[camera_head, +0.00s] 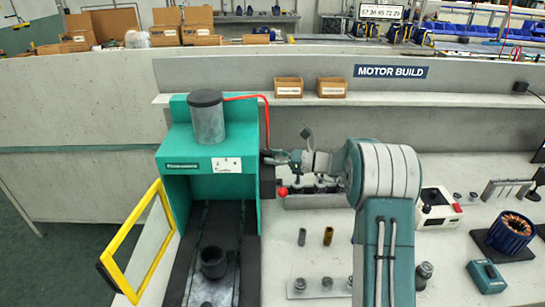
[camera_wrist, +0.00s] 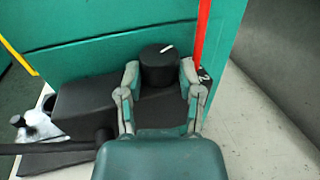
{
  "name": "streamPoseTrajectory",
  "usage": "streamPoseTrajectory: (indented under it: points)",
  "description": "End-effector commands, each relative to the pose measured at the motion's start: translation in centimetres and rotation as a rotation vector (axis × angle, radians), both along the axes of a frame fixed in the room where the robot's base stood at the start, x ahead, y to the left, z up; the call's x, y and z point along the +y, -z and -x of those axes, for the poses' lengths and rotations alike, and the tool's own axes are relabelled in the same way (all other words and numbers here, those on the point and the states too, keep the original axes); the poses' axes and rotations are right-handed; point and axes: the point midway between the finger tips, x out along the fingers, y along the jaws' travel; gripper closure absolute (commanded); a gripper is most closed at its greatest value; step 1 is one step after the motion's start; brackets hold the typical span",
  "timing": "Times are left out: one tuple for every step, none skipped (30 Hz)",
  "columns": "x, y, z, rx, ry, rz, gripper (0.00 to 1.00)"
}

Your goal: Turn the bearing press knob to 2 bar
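The bearing press (camera_head: 190,158) is a teal frame with a grey cylinder on top, at the left of the bench in the head view. Its teal side fills the back of the wrist view (camera_wrist: 110,38). The black round knob (camera_wrist: 160,68) shows there with a short white mark on its top, slanting up to the right. My gripper (camera_wrist: 160,76) has one finger on each side of the knob, and both fingertips appear to touch it. In the head view my gripper (camera_head: 274,157) is at the press's right side, and the knob is not clear there.
A red hose (camera_head: 266,112) loops down the press's right side and passes just behind my right finger in the wrist view (camera_wrist: 203,30). A yellow-framed guard (camera_head: 135,240) stands open at the left. Fixtures with a red ball (camera_head: 283,191) stand near my arm.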

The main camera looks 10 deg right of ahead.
Motion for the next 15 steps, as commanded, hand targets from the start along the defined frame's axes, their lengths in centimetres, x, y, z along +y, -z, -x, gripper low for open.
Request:
streamPoseTrajectory:
  points:
    - [-0.03, -0.03, -0.08, 0.000, 0.002, 0.000, 1.00]
    - [-0.03, -0.03, -0.08, -0.001, 0.003, 0.000, 1.00]
    - [-0.03, -0.03, -0.09, 0.000, 0.004, 0.000, 1.00]
    - [-0.03, -0.03, -0.08, 0.000, 0.005, 0.000, 1.00]
    - [-0.03, -0.05, -0.08, -0.001, 0.008, 0.000, 1.00]
    - [-0.02, -0.06, -0.07, -0.001, 0.014, 0.000, 1.00]
    - [-0.02, -0.07, -0.06, -0.001, 0.020, 0.000, 1.00]
    - [0.00, -0.07, -0.04, -0.001, 0.028, 0.000, 1.00]
    - [0.01, -0.05, -0.03, 0.000, 0.041, 0.000, 1.00]
    - [0.03, -0.05, 0.00, 0.000, 0.052, 0.000, 1.00]
    - [0.05, -0.04, 0.02, 0.000, 0.065, -0.001, 1.00]
    - [0.07, -0.06, 0.03, 0.001, 0.086, 0.000, 1.00]
    - [0.10, -0.07, 0.06, 0.000, 0.102, 0.000, 1.00]
    - [0.12, -0.05, 0.09, 0.001, 0.121, 0.000, 1.00]
    - [0.16, -0.04, 0.14, 0.002, 0.147, -0.001, 1.00]
